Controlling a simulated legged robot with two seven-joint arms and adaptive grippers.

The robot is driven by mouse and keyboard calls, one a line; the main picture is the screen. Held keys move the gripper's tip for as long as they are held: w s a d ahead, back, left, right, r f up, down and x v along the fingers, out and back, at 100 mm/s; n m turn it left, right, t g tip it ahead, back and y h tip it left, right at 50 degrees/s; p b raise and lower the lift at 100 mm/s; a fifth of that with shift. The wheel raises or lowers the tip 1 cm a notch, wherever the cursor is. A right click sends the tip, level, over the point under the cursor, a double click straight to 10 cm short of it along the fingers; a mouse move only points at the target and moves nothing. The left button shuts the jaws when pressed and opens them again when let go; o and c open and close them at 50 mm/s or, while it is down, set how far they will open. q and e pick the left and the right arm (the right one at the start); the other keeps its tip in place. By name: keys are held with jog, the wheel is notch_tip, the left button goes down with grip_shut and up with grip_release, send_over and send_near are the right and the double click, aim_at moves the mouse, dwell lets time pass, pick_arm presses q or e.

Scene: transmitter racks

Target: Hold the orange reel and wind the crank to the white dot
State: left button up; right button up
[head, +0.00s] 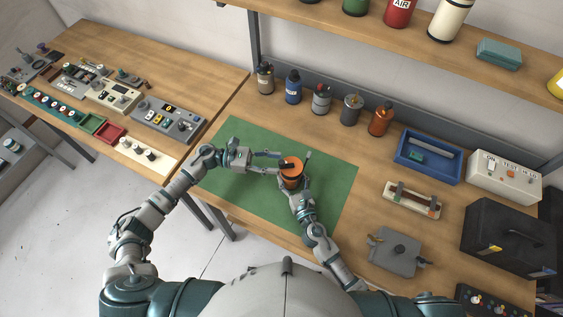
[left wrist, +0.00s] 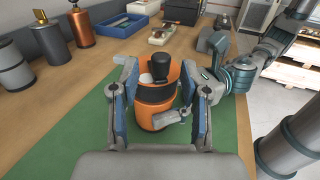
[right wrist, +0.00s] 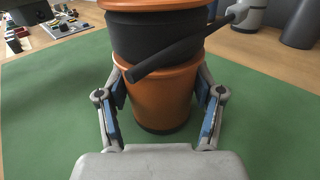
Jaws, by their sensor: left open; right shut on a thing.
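The orange reel (head: 292,181) stands upright on the green mat (head: 335,185), with a black band around its middle. A black knob (left wrist: 160,66) rises from its top. A pale patch beside the knob may be the white dot, but I cannot be sure. A dark crank bar (right wrist: 180,56) crosses the band in the right wrist view. My right gripper (right wrist: 161,88) is shut on the reel's lower orange body. My left gripper (head: 279,163) is open, its fingers either side of the reel's upper part in the left wrist view; contact with the knob cannot be told.
Several bottles and canisters (head: 321,99) line the back of the bench. A blue tray (head: 428,158), a white box (head: 503,177) and a black case (head: 508,240) stand at right. A grey fixture (head: 396,253) sits at front right. The mat around the reel is clear.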

aim_at(282, 160)
pick_arm(q)
jog(key=shift+d, duration=1.45)
grip_shut()
jog(key=m+g, duration=0.1)
jog(key=g, duration=0.1)
jog(key=w+m+g+y, duration=0.1)
jog(key=m+g, duration=0.1)
jog(key=shift+g, duration=0.4)
jog(key=shift+w+f+m+g+y, duration=0.1)
jog(key=shift+w+m+g+y, duration=0.1)
jog(key=shift+m+g+y, duration=0.5)
jog(key=shift+w+m+g+y, duration=0.15)
jog(key=shift+m+g+y, duration=0.15)
jog(key=shift+m+g, duration=0.8)
jog(key=shift+g, duration=0.3)
